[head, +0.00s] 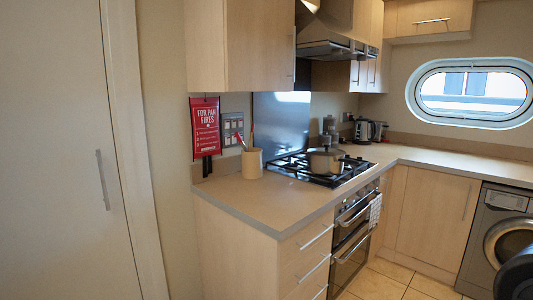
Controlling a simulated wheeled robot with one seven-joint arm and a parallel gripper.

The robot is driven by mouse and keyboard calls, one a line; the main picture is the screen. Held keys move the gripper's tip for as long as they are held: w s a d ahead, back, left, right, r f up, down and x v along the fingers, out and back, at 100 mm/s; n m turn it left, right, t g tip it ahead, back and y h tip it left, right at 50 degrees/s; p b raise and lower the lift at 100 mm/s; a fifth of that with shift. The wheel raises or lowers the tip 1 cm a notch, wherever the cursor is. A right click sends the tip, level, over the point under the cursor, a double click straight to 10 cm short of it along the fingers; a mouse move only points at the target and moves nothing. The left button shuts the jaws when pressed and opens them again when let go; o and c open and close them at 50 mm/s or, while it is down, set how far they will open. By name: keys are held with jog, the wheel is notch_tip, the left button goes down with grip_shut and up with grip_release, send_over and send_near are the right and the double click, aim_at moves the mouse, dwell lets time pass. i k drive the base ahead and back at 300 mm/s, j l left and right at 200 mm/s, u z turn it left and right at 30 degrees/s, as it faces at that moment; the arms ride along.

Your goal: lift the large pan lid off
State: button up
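A large metal pan (322,164) stands on the black gas hob (297,172), set in the counter. Its lid (325,151) sits on top, with a dark knob in the middle. A handle appears to reach out to the right of the pan. Whether the lid is fully seated is too small to tell. My gripper is not in view.
The beige counter (262,206) is clear in front of the hob. A utensil pot (251,163) stands left of the hob. A kettle (363,130) is behind right. An extractor hood (335,48) hangs above. A dark rounded shape, possibly mine, fills the bottom right corner.

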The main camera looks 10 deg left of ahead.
aim_at(325, 152)
jog(key=u, duration=0.9)
jog(key=i+l+u, duration=0.2)
jog(key=u, duration=0.15)
jog(key=i+l+u, duration=0.15)
jog(key=l+u, duration=0.55)
jog(key=l, duration=0.15)
jog(key=i, duration=0.05)
